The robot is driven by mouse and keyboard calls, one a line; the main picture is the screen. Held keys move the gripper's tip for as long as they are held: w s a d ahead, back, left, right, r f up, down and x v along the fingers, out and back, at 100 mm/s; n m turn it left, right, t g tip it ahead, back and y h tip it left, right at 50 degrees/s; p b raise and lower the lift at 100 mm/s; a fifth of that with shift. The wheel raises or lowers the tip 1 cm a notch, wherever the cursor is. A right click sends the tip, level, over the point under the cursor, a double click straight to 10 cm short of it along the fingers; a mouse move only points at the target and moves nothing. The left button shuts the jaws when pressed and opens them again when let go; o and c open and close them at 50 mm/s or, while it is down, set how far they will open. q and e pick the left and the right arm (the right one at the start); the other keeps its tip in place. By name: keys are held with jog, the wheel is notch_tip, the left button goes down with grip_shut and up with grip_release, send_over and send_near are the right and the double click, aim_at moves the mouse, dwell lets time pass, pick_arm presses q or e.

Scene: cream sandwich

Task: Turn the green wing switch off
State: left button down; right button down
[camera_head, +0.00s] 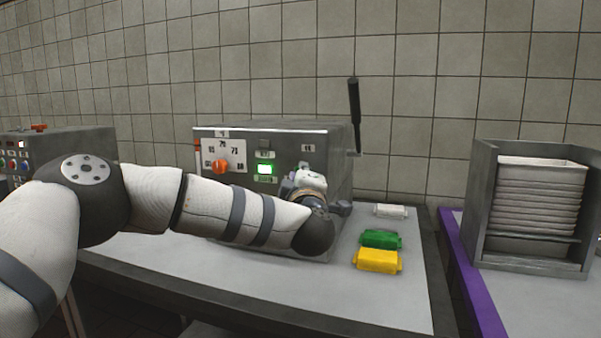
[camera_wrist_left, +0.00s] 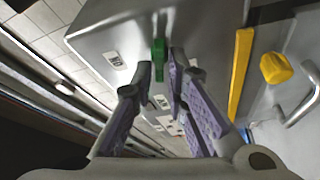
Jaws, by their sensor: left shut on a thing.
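The green wing switch (camera_wrist_left: 158,60) shows in the wrist view, standing out from the grey metal face of a machine. My left gripper (camera_wrist_left: 160,82) has its purple-padded fingers on both sides of the switch and is shut on it. In the head view my left arm reaches across the front of the grey machine (camera_head: 338,150). Its wrist hides the switch and most of the left gripper (camera_head: 338,209) there. My right gripper is not in view.
The machine also has an orange knob (camera_head: 222,166) and a black lever (camera_head: 354,103). White (camera_head: 390,210), green (camera_head: 380,239) and yellow (camera_head: 377,261) blocks lie on the table (camera_head: 400,305) to the right. A rack of trays (camera_head: 538,190) stands farther right.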

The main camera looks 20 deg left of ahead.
pick_arm(q)
jog(key=shift+r+n+g+p, duration=0.2)
jog(key=shift+n+g+p, duration=0.25)
jog(key=shift+n, duration=1.15)
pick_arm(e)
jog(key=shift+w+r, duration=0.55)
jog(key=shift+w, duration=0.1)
pick_arm(q)
jog(key=c, duration=1.7)
grip_release()
jog(key=shift+d+f, duration=0.1)
jog(key=v, duration=1.2)
jog(key=shift+r, duration=0.3)
